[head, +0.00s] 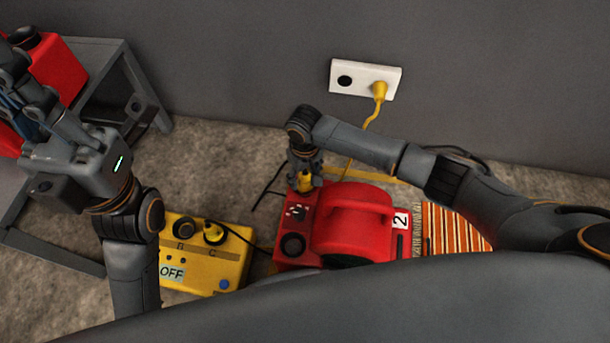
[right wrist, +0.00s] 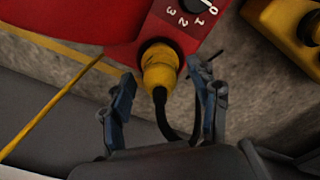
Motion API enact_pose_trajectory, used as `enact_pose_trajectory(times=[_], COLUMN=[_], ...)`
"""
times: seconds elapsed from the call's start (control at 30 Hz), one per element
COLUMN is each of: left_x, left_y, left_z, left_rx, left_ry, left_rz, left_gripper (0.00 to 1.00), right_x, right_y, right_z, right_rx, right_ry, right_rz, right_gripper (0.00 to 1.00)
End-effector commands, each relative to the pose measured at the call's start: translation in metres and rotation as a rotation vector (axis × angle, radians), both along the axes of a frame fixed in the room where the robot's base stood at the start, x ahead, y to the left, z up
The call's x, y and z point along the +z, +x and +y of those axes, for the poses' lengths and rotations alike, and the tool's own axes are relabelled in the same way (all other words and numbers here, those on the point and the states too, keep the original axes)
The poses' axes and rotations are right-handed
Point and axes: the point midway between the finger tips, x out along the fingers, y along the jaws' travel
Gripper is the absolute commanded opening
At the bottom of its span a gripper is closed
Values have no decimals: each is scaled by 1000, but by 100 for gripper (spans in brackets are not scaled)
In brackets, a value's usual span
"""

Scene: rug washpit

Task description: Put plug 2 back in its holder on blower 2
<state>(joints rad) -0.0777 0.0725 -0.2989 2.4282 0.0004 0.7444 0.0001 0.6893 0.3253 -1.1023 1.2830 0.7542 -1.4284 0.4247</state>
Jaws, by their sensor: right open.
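The red blower 2 (head: 345,222), labelled "2", stands on the floor by the wall. A yellow plug (right wrist: 160,68) with a black cord has its front end in a round opening at the blower's corner in the right wrist view; it also shows in the head view (head: 305,182). My right gripper (right wrist: 166,88) is open, with one finger on each side of the plug and visible gaps between; in the head view it is above the plug. My left gripper (head: 30,95) is at the upper left beside a red object; its jaw opening is unclear.
A yellow box (head: 205,262) marked B, C and OFF stands left of the blower. A white wall socket (head: 355,78) holds another yellow plug (head: 379,90) with a yellow cord. A grey stand (head: 100,60) is at left. A striped rug (head: 450,228) lies right of the blower.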

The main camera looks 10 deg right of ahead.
Motion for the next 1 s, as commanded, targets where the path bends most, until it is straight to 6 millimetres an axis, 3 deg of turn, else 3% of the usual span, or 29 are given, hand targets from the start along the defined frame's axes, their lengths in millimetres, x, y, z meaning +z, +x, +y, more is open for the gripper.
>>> enact_pose_trajectory(times=[0.3,0.5,0.7,1.0], left_x=[-1,-1,-1,-1], left_y=[1,1,1,1], left_z=[-1,-1,-1,-1], left_rx=[-1,-1,-1,-1], left_ry=[2,3,3,3], left_rz=[2,2,2,2], left_gripper=[0,0,0,0], right_x=[66,98,110,110], right_y=[1,1,0,0], right_z=[0,0,0,0], right_rx=[1,0,-1,-1], right_ry=[3,2,1,1], right_rz=[-5,-2,-3,-2], right_gripper=[61,61,61,61])
